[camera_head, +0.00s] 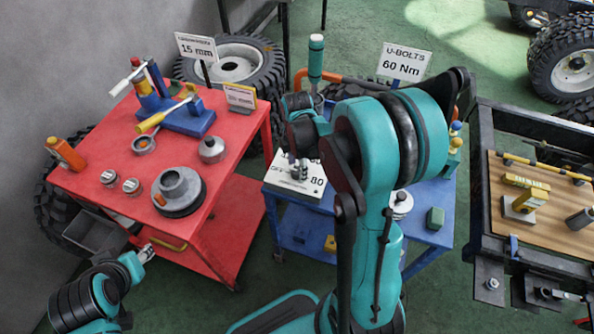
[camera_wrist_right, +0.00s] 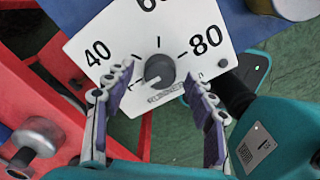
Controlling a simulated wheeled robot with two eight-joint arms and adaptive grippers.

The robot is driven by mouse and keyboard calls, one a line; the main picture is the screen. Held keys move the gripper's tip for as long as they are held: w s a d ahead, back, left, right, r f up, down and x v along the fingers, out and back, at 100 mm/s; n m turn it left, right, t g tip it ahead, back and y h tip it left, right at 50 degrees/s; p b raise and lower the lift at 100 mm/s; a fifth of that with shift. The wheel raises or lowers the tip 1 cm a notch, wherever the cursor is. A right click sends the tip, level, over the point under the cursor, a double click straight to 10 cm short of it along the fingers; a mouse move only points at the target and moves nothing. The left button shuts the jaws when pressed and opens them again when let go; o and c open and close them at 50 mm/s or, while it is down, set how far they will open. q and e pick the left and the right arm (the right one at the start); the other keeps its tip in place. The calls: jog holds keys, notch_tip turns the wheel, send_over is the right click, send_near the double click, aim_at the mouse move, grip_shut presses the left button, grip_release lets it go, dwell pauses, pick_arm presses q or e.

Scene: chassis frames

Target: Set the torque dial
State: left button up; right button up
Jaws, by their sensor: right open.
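The torque dial is a dark round knob (camera_wrist_right: 160,70) on a white plate (camera_wrist_right: 105,38) marked 40 and 80, with a partly cut-off number between them. In the head view the plate (camera_head: 317,192) lies on a blue cart, partly covered by my right arm. My right gripper (camera_wrist_right: 157,84) is open, its purple-padded fingers on either side of the knob; I cannot tell whether they touch it. It also shows over the plate in the head view (camera_head: 298,170). A sign (camera_head: 403,62) behind reads "U-BOLTS 60 Nm". My left gripper (camera_head: 147,253) is low beside the red cart; its jaw opening is unclear.
The red cart (camera_head: 95,175) at left carries a blue vise-like tool (camera_head: 180,115), a grey hub (camera_head: 180,190) and small parts. The blue cart (camera_head: 425,232) also holds a green block (camera_head: 435,218). A dark-framed bench (camera_head: 485,170) stands at right.

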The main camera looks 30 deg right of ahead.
jog(key=shift+f, duration=0.45)
jog(key=c, duration=1.2)
jog(key=shift+o, duration=0.2)
